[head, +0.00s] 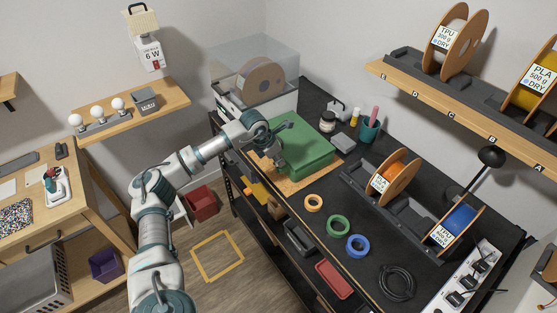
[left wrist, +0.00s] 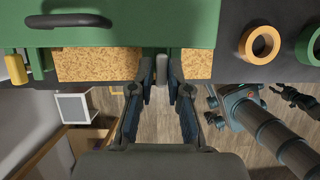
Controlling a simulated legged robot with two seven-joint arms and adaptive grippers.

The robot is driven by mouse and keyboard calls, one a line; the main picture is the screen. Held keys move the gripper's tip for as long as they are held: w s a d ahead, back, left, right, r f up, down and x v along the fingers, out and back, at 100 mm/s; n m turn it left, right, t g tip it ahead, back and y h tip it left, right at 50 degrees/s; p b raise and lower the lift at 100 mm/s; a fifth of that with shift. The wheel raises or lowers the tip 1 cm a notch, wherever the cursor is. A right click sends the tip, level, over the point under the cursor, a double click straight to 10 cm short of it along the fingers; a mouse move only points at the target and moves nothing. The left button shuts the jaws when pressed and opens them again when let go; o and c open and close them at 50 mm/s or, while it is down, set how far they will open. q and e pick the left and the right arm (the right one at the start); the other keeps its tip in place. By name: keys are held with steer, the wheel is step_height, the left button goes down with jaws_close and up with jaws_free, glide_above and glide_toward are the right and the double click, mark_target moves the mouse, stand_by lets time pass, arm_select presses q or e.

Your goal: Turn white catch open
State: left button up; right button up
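The green case (head: 305,145) sits on a cork mat (head: 290,184) on the black bench. In the left wrist view the case (left wrist: 225,22) has a dark handle (left wrist: 68,20), a yellow catch (left wrist: 16,69) at the left and a pale grey-white catch (left wrist: 162,68) at the middle of its edge. My left gripper (head: 279,163) is at the case's front side. In the left wrist view its fingers (left wrist: 162,76) stand on both sides of the white catch, which fills the gap between them. Part of a dark gripper, seemingly my right one (left wrist: 295,97), shows small at the right.
An orange ring (head: 313,203), a green ring (head: 338,226) and a blue ring (head: 359,247) lie right of the case. Spools (head: 394,179) stand farther right. Behind the case are a jar (head: 327,121) and a teal cup (head: 370,131). A clear-lidded box (head: 254,75) stands at the left.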

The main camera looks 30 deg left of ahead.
arm_select(q)
steer(key=shift+a, duration=0.1)
steer(key=shift+r, duration=0.1)
steer(key=v, duration=1.1)
steer(key=shift+a+r, duration=0.15)
steer(key=shift+r, duration=0.2)
steer(key=shift+s, duration=0.1)
